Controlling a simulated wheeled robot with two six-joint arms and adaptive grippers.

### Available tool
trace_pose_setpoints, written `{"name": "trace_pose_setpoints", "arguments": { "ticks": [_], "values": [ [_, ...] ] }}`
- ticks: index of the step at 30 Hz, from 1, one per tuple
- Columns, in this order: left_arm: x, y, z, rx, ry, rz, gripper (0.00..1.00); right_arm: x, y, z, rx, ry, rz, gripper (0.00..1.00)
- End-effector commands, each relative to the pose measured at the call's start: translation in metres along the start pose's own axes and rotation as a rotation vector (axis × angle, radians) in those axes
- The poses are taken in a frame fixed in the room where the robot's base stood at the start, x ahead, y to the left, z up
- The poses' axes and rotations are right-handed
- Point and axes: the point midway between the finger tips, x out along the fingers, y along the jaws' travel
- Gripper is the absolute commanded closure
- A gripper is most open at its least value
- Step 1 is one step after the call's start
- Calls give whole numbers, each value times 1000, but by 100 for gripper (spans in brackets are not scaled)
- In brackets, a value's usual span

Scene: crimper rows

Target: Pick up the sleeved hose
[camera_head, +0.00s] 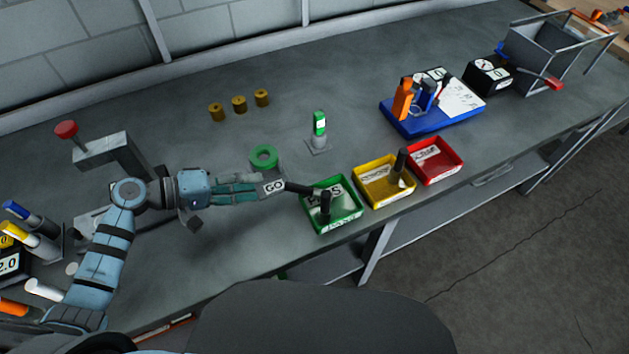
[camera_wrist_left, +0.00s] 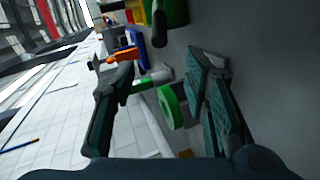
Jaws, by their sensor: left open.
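My left gripper (camera_head: 256,188) reaches right, low over the bench, its fingers apart and empty. It also shows in the left wrist view (camera_wrist_left: 160,70). A short black hose-like piece (camera_head: 299,188) lies just beyond the fingertips, between a block marked GO (camera_head: 273,187) and the green tray (camera_head: 345,222). Black pieces also stand up in the green tray (camera_head: 325,206) and the yellow tray (camera_head: 400,166). I cannot tell for sure which is the sleeved hose. In the wrist view a dark piece (camera_wrist_left: 159,25) shows by the green tray, apart from the fingers. My right gripper is out of view.
A green ring (camera_head: 264,156) stands close beside the left fingers. A green-topped post (camera_head: 319,127), brass sleeves (camera_head: 239,104) and a red tray (camera_head: 435,161) are further off. A blue tool stand (camera_head: 428,122) is at the right. The bench behind the ring is mostly clear.

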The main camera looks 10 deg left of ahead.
Motion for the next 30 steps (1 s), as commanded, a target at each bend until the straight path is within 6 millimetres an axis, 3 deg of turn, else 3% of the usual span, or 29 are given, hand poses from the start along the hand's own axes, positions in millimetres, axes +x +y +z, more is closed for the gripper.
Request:
{"name": "trace_pose_setpoints", "arguments": {
  "ticks": [5, 12, 20, 28, 30],
  "values": [
    [32, 2, 1, 0, -1, 3, 59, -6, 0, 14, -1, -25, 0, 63],
    [74, 1, 9, -1, 2, 2, 59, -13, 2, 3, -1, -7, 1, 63],
    [83, -2, 9, 1, 3, -2, 59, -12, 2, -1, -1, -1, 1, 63],
    [82, -2, 9, 1, 3, -2, 99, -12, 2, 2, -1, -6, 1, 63],
    [82, -2, 9, 1, 3, -2, 100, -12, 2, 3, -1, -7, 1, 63]
  ]
}}
